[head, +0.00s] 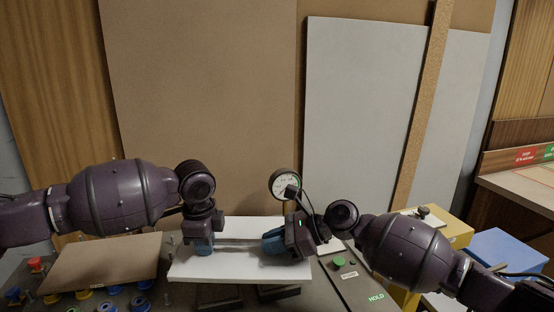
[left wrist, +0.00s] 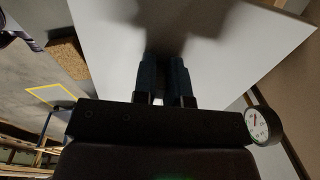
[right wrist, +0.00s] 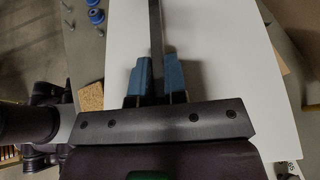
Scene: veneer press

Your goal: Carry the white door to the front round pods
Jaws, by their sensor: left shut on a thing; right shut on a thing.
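The white door (head: 205,270) is a flat white panel, roughly level over the dark bench, with a dark bar along its top. My left gripper (head: 204,249) is shut on the door near its left part. My right gripper (head: 272,243) is shut on the door's bar at the right part. The bar runs between the blue fingers in the right wrist view, over the white door (right wrist: 205,60). The left wrist view also shows the white door (left wrist: 225,45); its grip point is in shadow. Blue round pods (head: 140,302) show at the front left. I cannot tell whether the door touches anything below.
A brown board (head: 100,265) lies left of the door, with red and yellow pods around it. A gauge (head: 285,183) stands behind the door. A green button (head: 339,261) is to the right. Yellow (head: 452,228) and blue (head: 508,250) boxes stand further right. Tall panels stand behind.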

